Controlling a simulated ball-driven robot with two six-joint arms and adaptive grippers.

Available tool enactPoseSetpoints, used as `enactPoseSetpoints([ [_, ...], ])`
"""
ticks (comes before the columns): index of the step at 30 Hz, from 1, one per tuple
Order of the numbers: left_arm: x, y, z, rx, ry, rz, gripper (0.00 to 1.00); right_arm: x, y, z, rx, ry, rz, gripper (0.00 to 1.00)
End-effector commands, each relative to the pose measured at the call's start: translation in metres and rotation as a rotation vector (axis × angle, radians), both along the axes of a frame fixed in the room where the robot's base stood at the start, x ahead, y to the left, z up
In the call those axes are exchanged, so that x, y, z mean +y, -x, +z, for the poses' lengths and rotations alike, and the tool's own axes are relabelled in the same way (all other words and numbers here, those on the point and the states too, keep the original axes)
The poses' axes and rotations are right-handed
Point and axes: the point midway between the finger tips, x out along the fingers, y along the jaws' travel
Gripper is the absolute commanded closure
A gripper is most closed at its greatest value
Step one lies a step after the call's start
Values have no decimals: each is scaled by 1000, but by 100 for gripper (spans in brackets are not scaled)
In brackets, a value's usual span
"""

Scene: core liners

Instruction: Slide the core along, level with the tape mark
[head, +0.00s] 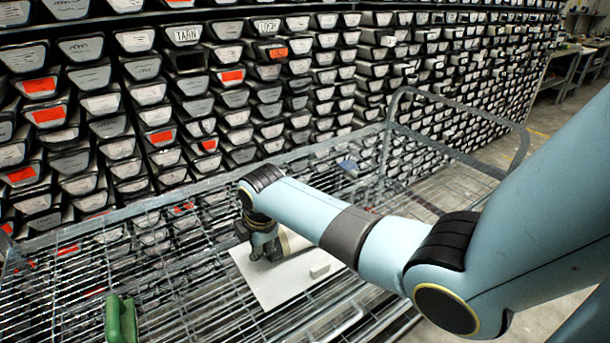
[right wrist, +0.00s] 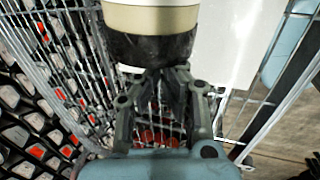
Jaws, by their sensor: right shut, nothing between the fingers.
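The core is a pale cylinder (head: 294,241) on a white board (head: 262,284), partly hidden behind my right arm in the head view. In the right wrist view its cream side (right wrist: 150,18) and dark end (right wrist: 150,48) fill the top middle. My right gripper (head: 266,250) points down at the core's left end. Its fingers (right wrist: 155,75) are shut with nothing between them, close against the dark end; I cannot tell if they touch it. I cannot make out the tape mark. My left gripper is not in view.
The board rests on a wire-mesh cart (head: 190,285) with a raised frame at the right. A green object (head: 121,320) stands at the lower left. Stacked labelled trays (head: 140,95) fill the wall behind.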

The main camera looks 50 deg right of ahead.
Motion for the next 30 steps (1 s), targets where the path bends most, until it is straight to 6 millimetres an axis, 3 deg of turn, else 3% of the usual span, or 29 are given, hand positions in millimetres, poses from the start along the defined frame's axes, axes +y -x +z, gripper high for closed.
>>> enactPoseSetpoints([
  [1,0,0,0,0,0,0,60,0,0,0,0,0,0,96],
  [5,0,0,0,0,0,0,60,0,0,0,0,0,0,81],
  [14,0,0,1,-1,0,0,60,-2,1,0,0,0,0,81],
  [30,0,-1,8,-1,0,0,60,-34,8,0,1,2,0,81],
])
